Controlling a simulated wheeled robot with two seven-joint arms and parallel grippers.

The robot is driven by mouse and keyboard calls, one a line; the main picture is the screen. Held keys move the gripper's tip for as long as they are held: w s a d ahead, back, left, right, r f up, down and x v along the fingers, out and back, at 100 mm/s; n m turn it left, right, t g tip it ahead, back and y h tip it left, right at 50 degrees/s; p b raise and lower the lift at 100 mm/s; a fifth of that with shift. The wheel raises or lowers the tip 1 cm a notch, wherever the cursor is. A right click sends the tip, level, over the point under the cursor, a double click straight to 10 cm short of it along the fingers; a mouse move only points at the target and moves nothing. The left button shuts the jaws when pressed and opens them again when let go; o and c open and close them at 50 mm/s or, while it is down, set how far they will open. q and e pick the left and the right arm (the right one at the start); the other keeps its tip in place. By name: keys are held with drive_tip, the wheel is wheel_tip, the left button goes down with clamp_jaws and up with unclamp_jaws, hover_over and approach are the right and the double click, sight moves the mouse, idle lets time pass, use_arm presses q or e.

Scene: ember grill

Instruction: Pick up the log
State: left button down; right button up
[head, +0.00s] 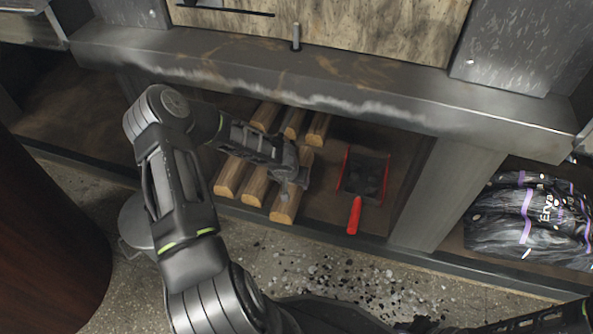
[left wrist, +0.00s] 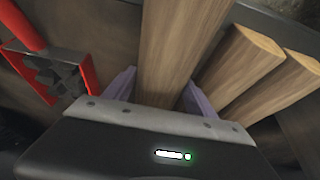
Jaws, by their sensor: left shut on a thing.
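Several split wooden logs lie on the lower shelf under the grill counter in the head view. My left gripper (head: 291,180) is shut on the rightmost front log (head: 285,207), reaching down onto it from above. In the left wrist view, this log (left wrist: 180,45) passes between the two purple fingers (left wrist: 157,90), with a finger on each side. Two other logs, a nearer one (left wrist: 235,72) and one beyond it (left wrist: 285,87), lie beside it there. I cannot tell whether the held log is clear of the shelf. My right gripper is not in view.
A red-edged shovel (head: 363,175) with a red handle lies right of the logs; it shows in the left wrist view (left wrist: 58,75). The counter (head: 300,78) overhangs the shelf. A post (head: 447,195) separates it from dark bags (head: 520,220). Dark bits litter the floor.

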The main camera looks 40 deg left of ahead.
sight(280, 214)
use_arm(q)
drive_tip(key=s+d, duration=0.1)
drive_tip(key=s, duration=0.3)
drive_tip(key=s+d, duration=0.2)
drive_tip(key=s, duration=0.1)
drive_tip(key=s+d, duration=0.1)
drive_tip(key=s, duration=0.3)
drive_tip(key=shift+s+d, duration=0.15)
drive_tip(key=shift+s, duration=0.15)
